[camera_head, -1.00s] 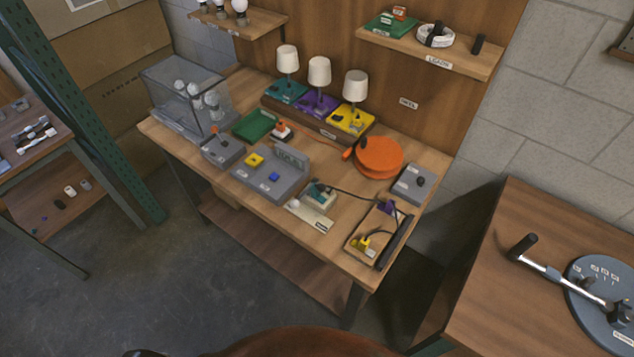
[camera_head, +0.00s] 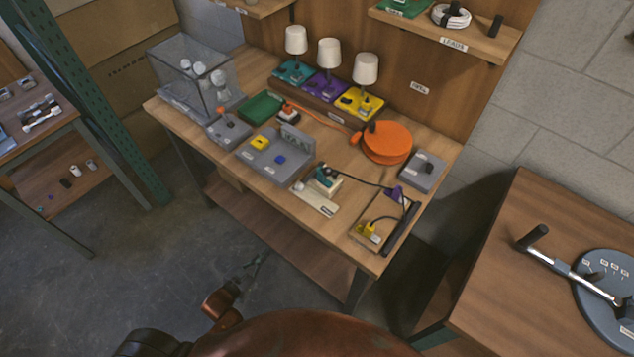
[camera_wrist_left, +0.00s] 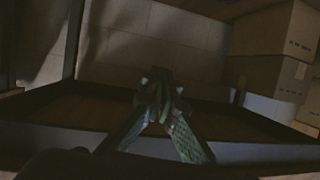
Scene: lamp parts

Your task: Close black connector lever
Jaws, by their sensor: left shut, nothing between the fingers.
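I cannot single out a black connector lever for sure. Dark parts that show are a small black knob on the grey box (camera_head: 423,171) at the table's right end, and a dark green piece on the cream block (camera_head: 324,184) near the front edge. A long lever with a black handle (camera_head: 533,237) lies over a round grey plate on the right table. My left gripper (camera_head: 258,259) is low in front of the main table, shut and empty, apart from everything on top. Its fingers meet in the left wrist view (camera_wrist_left: 160,82). My right gripper is not in view.
The main table (camera_head: 335,252) carries a grey fixture (camera_head: 258,168) with yellow and blue blocks, an orange cord reel (camera_head: 387,142), a wooden tray (camera_head: 365,245) with plugs, and lamps (camera_head: 330,55) at the back. A clear bin (camera_head: 193,80) stands left. The floor in front is free.

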